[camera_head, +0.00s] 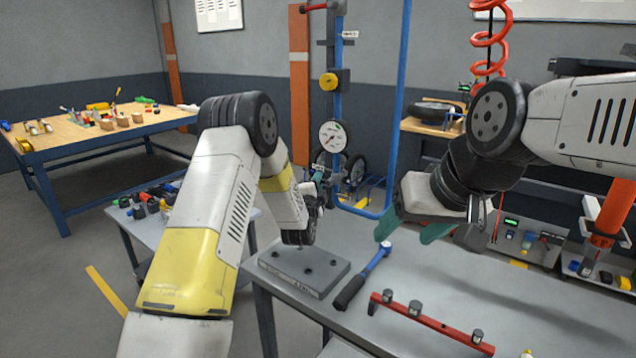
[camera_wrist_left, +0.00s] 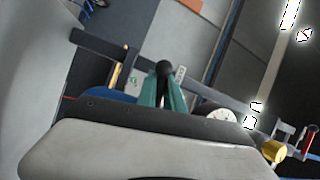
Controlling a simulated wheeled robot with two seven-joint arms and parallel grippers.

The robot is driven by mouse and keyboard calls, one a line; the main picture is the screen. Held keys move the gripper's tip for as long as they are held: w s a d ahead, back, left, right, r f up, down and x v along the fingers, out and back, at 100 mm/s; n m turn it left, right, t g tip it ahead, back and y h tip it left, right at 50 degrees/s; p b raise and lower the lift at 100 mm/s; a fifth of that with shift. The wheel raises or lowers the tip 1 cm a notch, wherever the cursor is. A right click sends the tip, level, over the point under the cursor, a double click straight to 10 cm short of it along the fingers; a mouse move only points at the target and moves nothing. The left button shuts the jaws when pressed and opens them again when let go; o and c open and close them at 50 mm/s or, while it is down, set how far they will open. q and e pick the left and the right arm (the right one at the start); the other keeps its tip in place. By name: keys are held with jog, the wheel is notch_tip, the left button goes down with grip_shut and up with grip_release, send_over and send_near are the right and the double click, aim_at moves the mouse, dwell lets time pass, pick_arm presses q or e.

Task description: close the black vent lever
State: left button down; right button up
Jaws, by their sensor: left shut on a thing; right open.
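The black vent lever's dark round knob (camera_wrist_left: 164,68) shows in the left wrist view between the tips of my left gripper's teal fingers (camera_wrist_left: 163,88). The fingers are shut on it. In the head view my left gripper (camera_head: 319,176) is at the blue pipe stand (camera_head: 338,50), just below the round white gauge (camera_head: 332,136). The lever itself is hard to make out there, and its angle is unclear. My right gripper (camera_head: 414,228) is open and empty above the grey bench, apart from the stand.
A yellow knob (camera_head: 329,81) sits on the stand above the gauge. On the grey bench (camera_head: 480,275) are a grey block (camera_head: 303,268), a blue and black wrench (camera_head: 362,277) and a red bar with knobs (camera_head: 432,324). A red coiled hose (camera_head: 490,45) hangs near my right arm.

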dwell(0.8)
pick_arm(q)
jog(key=shift+d+r+m, duration=0.1)
jog(key=shift+r+m, duration=0.05)
jog(key=shift+m, duration=0.65)
jog(key=shift+r+m+t+h, duration=0.2)
jog(key=shift+m+t+h, duration=0.1)
jog(key=shift+m+t, duration=0.1)
jog(key=c, duration=1.5)
grip_release()
jog(key=v, duration=0.8)
jog(key=shift+w, duration=0.1)
